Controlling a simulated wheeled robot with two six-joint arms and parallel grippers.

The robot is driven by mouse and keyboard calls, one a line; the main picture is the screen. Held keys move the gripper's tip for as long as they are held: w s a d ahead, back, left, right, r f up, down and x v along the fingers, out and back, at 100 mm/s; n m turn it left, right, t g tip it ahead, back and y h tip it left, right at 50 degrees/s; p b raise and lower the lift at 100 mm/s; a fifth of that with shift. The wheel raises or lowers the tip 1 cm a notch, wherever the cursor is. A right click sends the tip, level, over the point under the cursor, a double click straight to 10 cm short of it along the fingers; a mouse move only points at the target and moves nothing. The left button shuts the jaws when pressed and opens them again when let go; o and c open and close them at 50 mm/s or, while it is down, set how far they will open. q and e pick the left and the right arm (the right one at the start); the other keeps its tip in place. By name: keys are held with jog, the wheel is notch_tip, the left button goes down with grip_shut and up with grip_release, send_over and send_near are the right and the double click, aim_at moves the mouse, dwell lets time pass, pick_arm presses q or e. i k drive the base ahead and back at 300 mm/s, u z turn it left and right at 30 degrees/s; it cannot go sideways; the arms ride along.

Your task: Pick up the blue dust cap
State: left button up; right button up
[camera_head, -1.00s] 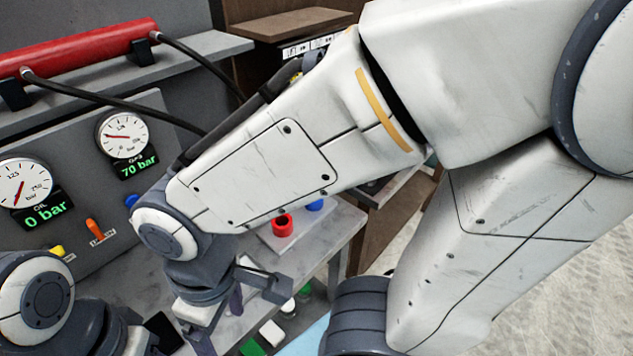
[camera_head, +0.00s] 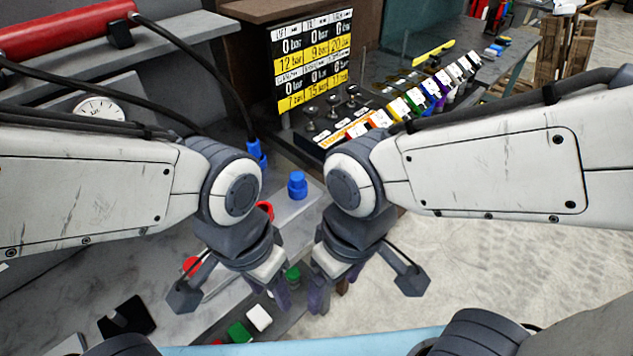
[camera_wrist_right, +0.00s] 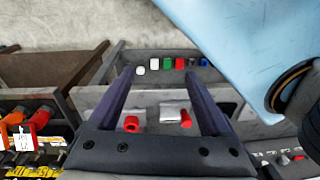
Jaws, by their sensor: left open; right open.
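A blue cylindrical fitting (camera_head: 297,186) stands upright on the grey bench between my two wrists in the head view; I cannot tell if it is the dust cap. My left gripper (camera_head: 275,292) points down over the bench front, left of centre. My right gripper (camera_head: 325,290) points down just right of it, below the blue fitting in the picture. In the wrist view the right gripper (camera_wrist_right: 158,76) is open with nothing between its fingers.
A red ring-shaped part (camera_head: 265,210) is partly hidden by my left wrist. A green piece (camera_head: 238,333) and a white piece (camera_head: 260,318) lie at the bench front. A gauge panel (camera_head: 313,60) and colour-marked valve blocks (camera_head: 420,97) stand behind. Floor is open at right.

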aim_at(297, 178)
jog(key=k, duration=0.55)
jog(key=z, duration=0.25)
jog(key=i, duration=1.25)
jog(key=u, duration=0.95)
